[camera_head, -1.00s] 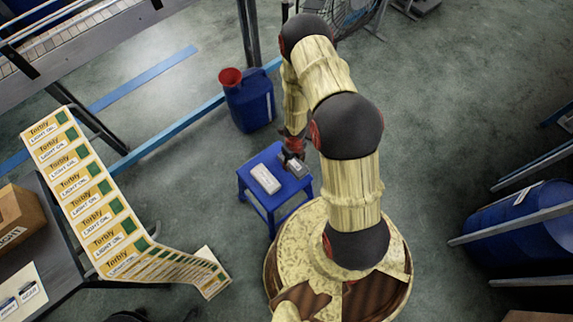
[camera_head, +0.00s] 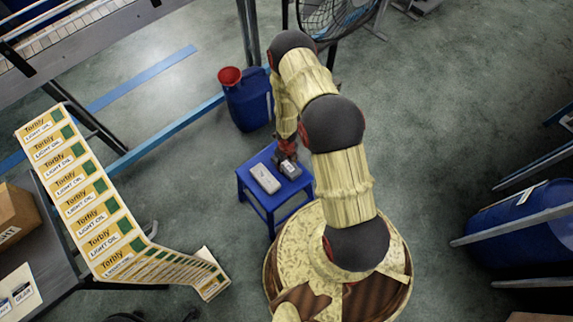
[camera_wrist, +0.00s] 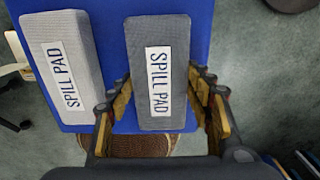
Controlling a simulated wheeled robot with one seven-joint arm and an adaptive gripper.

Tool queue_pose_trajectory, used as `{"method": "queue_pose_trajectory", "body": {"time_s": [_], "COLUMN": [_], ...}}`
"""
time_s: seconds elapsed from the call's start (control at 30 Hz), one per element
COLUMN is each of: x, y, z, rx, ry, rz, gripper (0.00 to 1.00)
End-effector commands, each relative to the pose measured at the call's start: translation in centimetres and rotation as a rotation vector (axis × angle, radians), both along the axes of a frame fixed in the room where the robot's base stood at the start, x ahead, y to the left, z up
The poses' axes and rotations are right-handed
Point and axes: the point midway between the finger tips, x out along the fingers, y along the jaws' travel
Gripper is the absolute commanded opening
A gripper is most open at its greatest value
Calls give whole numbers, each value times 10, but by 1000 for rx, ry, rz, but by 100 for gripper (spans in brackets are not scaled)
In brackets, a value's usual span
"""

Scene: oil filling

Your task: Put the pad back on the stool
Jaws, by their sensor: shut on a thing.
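The blue stool (camera_head: 255,192) stands on the floor left of my base. A darker grey spill pad (camera_wrist: 160,55) is between the fingers of my gripper (camera_wrist: 161,88), which is shut on it. In the head view this pad (camera_head: 290,169) is over the right part of the stool top. I cannot tell whether it touches the top or hangs just above it. A lighter spill pad (camera_wrist: 62,65) lies beside it on the left of the stool top, with a narrow gap between. It also shows in the head view (camera_head: 265,178).
A blue jug with a red funnel (camera_head: 247,103) stands behind the stool. A fan (camera_head: 335,15) is at the back. A blue drum (camera_head: 520,225) and rails are at right.

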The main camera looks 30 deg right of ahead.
Motion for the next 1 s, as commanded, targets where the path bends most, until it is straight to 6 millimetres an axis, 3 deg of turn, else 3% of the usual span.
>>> {"method": "queue_pose_trajectory", "body": {"time_s": [0.2,0.23,0.53,0.87,1.0], "x": [0,-1,-1,-1,0], "y": [0,0,0,0,0], "z": [-2,-2,-1,0,14], "rx": [0,0,0,0,0], "ry": [0,1,1,1,0], "rz": [0,0,0,0,0], "gripper": [27,52,69,69,69]}}
